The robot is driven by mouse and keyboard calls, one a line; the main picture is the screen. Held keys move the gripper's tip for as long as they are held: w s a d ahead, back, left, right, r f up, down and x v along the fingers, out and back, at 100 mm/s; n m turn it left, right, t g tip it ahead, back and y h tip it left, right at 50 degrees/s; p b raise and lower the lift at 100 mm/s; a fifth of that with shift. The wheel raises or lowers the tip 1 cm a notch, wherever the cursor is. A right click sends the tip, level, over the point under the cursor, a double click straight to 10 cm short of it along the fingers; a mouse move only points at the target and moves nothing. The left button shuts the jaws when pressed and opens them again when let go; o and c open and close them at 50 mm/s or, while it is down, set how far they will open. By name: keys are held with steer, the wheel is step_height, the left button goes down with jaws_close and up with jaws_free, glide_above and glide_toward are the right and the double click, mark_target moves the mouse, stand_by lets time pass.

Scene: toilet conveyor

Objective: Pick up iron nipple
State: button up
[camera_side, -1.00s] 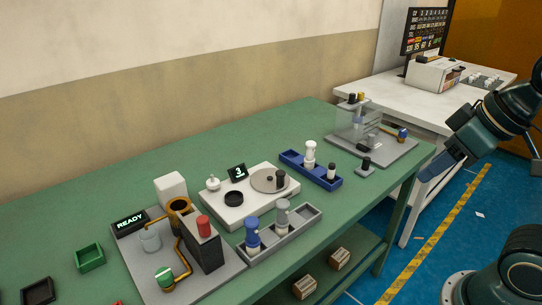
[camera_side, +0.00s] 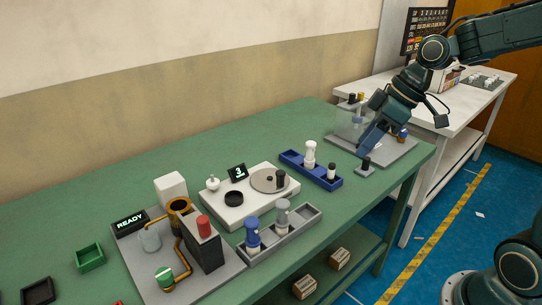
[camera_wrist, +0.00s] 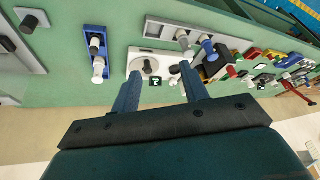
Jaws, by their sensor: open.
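Several small dark cylinders could be the iron nipple; I cannot tell which by looks alone. One dark cylinder (camera_side: 366,162) stands on a small grey base at the right of the green table, and it shows at the wrist view's upper left (camera_wrist: 29,21). My gripper (camera_side: 366,147) is open and empty, tilted down above the small grey base in the side view. In the wrist view its two fingers (camera_wrist: 160,88) spread apart with nothing between them.
The blue tray (camera_side: 293,159) holds a white fitting. A grey tray (camera_side: 270,251) with blue and grey fittings stands in front. A clear-walled fixture (camera_side: 390,152) stands behind my gripper. The READY station (camera_side: 128,221) is at left. Green table surface is free behind the trays.

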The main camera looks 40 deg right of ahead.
steer(key=w+d+f+n+y, duration=0.3)
steer(key=w+d+f+y, duration=0.1)
steer(key=w+d+f, duration=0.35)
steer(key=n+t+y, duration=0.1)
steer(key=t+y, duration=0.2)
steer(key=t, duration=0.2)
glide_toward(331, 174)
step_height(331, 174, up, 2)
steer(key=d, duration=0.2)
steer(key=shift+s+d+r, duration=0.15)
steer(key=shift+s, duration=0.05)
steer(key=shift+x, duration=4.35)
steer(key=shift+f+x, duration=0.1)
steer(key=shift+x, duration=1.2)
steer(key=shift+f+x, duration=0.15)
steer(key=shift+x, duration=1.15)
steer(key=shift+s, duration=0.15)
steer(key=shift+c, duration=0.4)
jaws_close()
